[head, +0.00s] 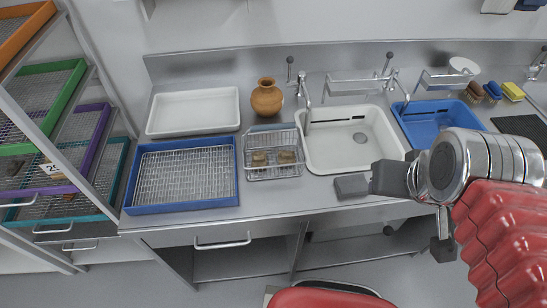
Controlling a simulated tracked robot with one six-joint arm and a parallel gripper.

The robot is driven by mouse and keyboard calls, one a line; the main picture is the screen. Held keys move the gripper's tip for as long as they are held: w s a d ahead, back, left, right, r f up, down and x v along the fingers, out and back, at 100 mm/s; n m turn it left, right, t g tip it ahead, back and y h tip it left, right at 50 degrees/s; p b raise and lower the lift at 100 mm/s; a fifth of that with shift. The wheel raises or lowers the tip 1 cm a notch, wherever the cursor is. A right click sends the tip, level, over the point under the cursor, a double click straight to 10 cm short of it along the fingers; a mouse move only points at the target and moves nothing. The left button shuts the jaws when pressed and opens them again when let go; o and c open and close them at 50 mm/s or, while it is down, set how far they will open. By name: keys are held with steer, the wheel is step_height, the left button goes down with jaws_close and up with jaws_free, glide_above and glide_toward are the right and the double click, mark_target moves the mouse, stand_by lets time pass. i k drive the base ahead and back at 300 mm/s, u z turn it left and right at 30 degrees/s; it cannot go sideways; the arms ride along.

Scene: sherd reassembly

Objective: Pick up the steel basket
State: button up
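The steel basket (274,173) is a small rectangular wire basket on the steel counter, between the blue-framed mesh tray and the white sink. Two brown sherds (286,157) lie inside it. My gripper (398,217) is at the right, in front of the counter and the white sink, well to the right of the basket and apart from it. Its two grey fingers stand wide apart with nothing visible between them.
A blue-framed mesh tray (131,196) lies close left of the basket. A clay jar (266,98) stands just behind it. The white sink (313,159) is close right, with a tap (306,90) behind. A white tray (193,132) lies back left; a shelf rack stands far left.

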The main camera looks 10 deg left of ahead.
mark_target(274, 128)
steer(key=k, duration=1.6)
steer(key=u, duration=1.1)
steer(key=i, duration=1.65)
